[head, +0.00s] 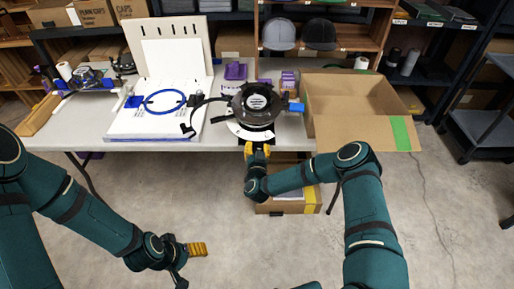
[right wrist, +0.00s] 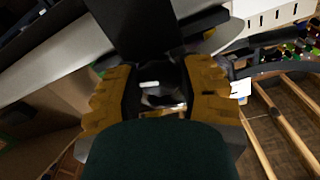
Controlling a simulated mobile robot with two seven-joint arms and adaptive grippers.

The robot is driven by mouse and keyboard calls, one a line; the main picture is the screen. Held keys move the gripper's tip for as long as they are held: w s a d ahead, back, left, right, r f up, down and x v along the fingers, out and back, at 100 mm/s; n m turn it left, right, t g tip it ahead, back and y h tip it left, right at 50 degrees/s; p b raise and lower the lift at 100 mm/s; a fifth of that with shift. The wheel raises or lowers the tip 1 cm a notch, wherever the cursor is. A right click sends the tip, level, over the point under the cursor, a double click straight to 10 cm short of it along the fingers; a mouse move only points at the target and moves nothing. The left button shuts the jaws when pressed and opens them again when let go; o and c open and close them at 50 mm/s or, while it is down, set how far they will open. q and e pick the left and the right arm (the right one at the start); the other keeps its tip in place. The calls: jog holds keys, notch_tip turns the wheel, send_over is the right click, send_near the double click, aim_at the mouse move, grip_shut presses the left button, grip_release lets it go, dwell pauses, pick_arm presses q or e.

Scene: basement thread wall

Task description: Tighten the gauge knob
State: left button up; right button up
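A round black device with a pale dial (head: 256,103) sits at the table's front edge in the head view, a curved white scale (head: 250,132) below it. My right gripper (head: 257,149) is right at its front, fingers pointing at it. In the right wrist view, the yellow fingers of my right gripper (right wrist: 158,95) stand apart on either side of a dark, glossy part (right wrist: 162,84), which may be the gauge knob. I cannot tell whether they press on it. My left gripper (head: 195,249) hangs low over the floor, away from the table; its finger gap is not clear.
The grey table (head: 85,130) carries a white board with a blue ring (head: 165,101) to the left of the device. An open cardboard box (head: 365,133) stands on the right. Another box (head: 290,205) is below the table. Shelves line the back; the floor at left is clear.

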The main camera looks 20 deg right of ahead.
jog(key=shift+m, duration=0.4)
jog(key=m, duration=0.2)
jog(key=shift+d+m, duration=0.1)
jog(key=shift+m, duration=0.3)
jog(key=m, duration=0.3)
jog(key=shift+m, duration=0.3)
jog(key=m, duration=0.3)
jog(key=shift+m, duration=2.2)
jog(key=o, duration=1.2)
